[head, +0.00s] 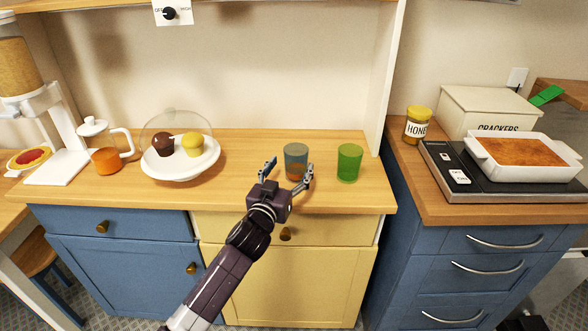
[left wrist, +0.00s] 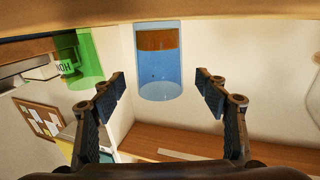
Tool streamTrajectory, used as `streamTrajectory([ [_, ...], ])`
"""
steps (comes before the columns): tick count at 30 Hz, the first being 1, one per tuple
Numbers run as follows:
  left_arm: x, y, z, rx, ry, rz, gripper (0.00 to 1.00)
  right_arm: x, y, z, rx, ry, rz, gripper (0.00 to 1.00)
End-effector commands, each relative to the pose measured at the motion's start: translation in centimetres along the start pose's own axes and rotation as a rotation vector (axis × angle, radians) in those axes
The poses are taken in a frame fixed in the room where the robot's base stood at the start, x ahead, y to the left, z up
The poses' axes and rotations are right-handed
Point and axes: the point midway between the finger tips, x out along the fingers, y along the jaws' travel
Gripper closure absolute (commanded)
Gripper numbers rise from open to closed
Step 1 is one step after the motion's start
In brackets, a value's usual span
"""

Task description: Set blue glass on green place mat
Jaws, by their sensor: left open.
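The blue glass (head: 296,151) stands upright on the wooden counter, left of a green glass (head: 349,162). My left gripper (head: 288,168) is open at the near side of the blue glass, and its fingers point towards it. In the left wrist view, which looks upside down, the blue glass (left wrist: 158,72) lies ahead between the fingertips (left wrist: 160,88), with a gap on each side. I see no green place mat in either view.
The green glass also shows in the left wrist view (left wrist: 90,60). Left of my gripper stand a domed plate (head: 180,170) with muffins and a glass pot (head: 108,160).

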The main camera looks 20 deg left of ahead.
Motion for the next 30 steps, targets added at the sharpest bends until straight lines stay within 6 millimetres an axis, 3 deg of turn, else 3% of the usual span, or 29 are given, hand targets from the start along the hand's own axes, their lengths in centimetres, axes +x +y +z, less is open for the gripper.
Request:
streamTrajectory([
  [12,4.5,0.0,-0.4,0.001,0.001,0.000,0.33,-0.5,-0.1,-0.9,0.001,0.012,-0.001,0.24],
  [22,4.9,0.1,-0.3,0.000,0.000,0.001,0.33,-0.5,-0.1,-0.6,0.000,0.009,-0.001,0.24],
  [30,4.9,0.1,-0.3,0.000,0.000,0.001,0.62,-0.5,-0.1,-0.5,0.000,0.005,-0.001,0.24],
])
